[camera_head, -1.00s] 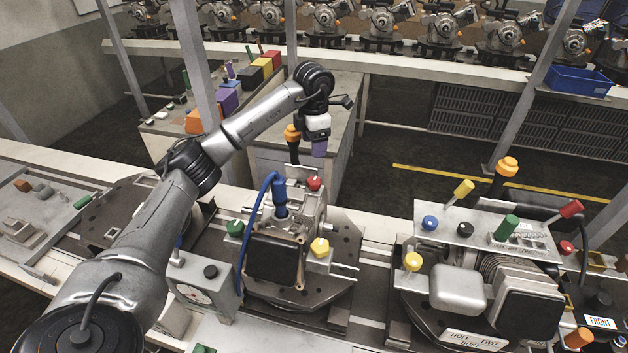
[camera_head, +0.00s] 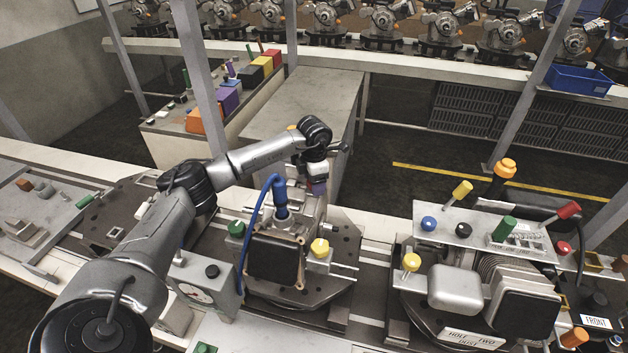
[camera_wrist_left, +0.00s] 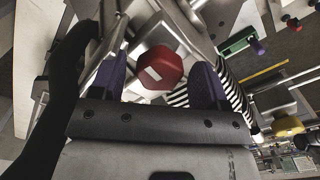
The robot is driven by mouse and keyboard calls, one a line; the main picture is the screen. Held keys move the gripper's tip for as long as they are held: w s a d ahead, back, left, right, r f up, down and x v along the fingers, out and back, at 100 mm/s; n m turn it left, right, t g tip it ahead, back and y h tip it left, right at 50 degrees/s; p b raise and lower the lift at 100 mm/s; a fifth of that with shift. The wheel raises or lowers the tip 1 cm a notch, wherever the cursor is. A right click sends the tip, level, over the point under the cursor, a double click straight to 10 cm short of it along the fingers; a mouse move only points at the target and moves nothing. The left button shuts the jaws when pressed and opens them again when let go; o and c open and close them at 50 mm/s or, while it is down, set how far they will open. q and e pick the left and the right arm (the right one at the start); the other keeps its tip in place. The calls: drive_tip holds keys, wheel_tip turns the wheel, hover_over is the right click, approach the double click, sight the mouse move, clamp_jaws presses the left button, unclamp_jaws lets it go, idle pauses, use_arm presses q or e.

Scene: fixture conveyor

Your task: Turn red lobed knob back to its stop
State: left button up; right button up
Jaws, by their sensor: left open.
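The red lobed knob (camera_wrist_left: 160,68) shows in the left wrist view with a pale bar mark on its top face. It sits on the grey metal fixture, between the two purple fingers of my left gripper (camera_head: 318,186). The fingers are open on either side of the knob, and gaps show between them and it. In the head view my gripper reaches down at the back of the fixture (camera_head: 292,234) and hides the knob. My right gripper is in neither view.
The same fixture carries a green knob (camera_head: 236,228), a yellow knob (camera_head: 320,246) and a blue connector (camera_head: 281,212) with a looping blue hose. A grey bench (camera_head: 300,105) behind is clear.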

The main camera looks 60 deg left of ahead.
use_arm(q)
drive_tip(key=shift+f, duration=0.15)
drive_tip(key=c, duration=0.9)
drive_tip(key=shift+c, duration=0.2)
